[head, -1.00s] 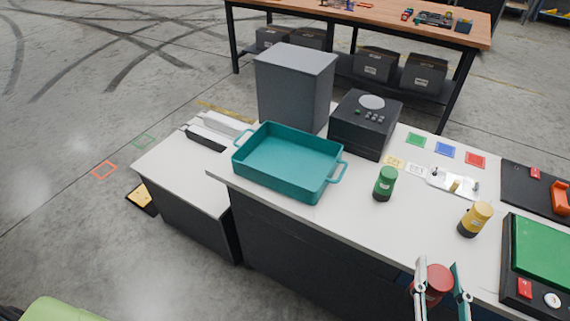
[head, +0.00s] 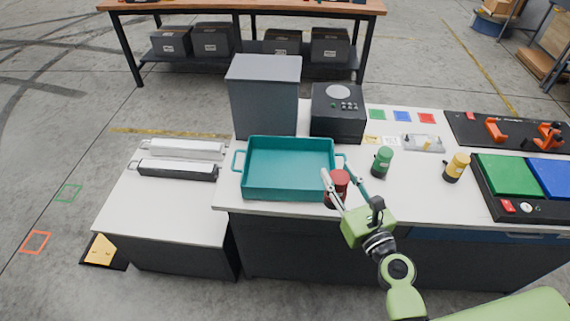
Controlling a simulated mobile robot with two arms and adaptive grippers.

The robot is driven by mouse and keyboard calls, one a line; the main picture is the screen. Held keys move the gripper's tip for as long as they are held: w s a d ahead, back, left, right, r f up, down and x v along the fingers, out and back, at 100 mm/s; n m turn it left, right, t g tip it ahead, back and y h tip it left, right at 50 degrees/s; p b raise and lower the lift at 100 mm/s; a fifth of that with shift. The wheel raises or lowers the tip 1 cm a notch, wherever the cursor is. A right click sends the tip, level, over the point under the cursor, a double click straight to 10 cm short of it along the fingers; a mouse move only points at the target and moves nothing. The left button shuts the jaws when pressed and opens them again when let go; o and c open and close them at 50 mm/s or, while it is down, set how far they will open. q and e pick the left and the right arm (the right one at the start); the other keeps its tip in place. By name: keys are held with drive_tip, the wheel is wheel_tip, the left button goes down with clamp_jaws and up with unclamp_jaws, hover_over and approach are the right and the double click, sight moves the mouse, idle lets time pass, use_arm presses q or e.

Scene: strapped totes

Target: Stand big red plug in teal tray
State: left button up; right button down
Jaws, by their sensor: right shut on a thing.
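The big red plug (head: 338,184) is a red cylinder with a dark lower end, in the head view right of centre. My right gripper (head: 345,180) is shut on it, with a finger on each side. The plug looks upright, beside the right front corner of the teal tray (head: 290,193), overlapping its right wall in the picture. I cannot tell its height above the table. The teal tray is open, empty and has a handle at each side; its right handle is partly hidden by the gripper. My left gripper is not in view.
A green plug (head: 382,161) and a yellow plug (head: 456,167) stand right of the tray. A grey bin (head: 265,97) and a black box (head: 338,115) stand behind it. A panel with green and blue pads (head: 510,175) lies far right. The low left table's front is clear.

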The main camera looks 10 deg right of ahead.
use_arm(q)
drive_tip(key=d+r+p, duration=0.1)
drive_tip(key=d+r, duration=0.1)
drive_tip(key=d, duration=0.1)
use_arm(e)
drive_tip(key=w+f+b, duration=0.3)
drive_tip(key=w+b, duration=0.2)
drive_tip(key=w, duration=0.8)
use_arm(q)
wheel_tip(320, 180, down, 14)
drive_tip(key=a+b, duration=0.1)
drive_tip(key=b, duration=0.8)
use_arm(e)
drive_tip(key=w+a+f, duration=0.1)
drive_tip(key=w+f, duration=0.3)
drive_tip(key=f, duration=0.4)
drive_tip(key=shift+w+a+f+y, duration=0.15)
drive_tip(key=shift+w+y, duration=0.1)
drive_tip(key=shift+y, duration=0.05)
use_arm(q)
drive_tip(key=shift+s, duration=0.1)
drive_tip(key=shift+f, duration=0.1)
use_arm(e)
drive_tip(key=c, duration=1.4)
unclamp_jaws()
drive_tip(key=shift+f, duration=0.15)
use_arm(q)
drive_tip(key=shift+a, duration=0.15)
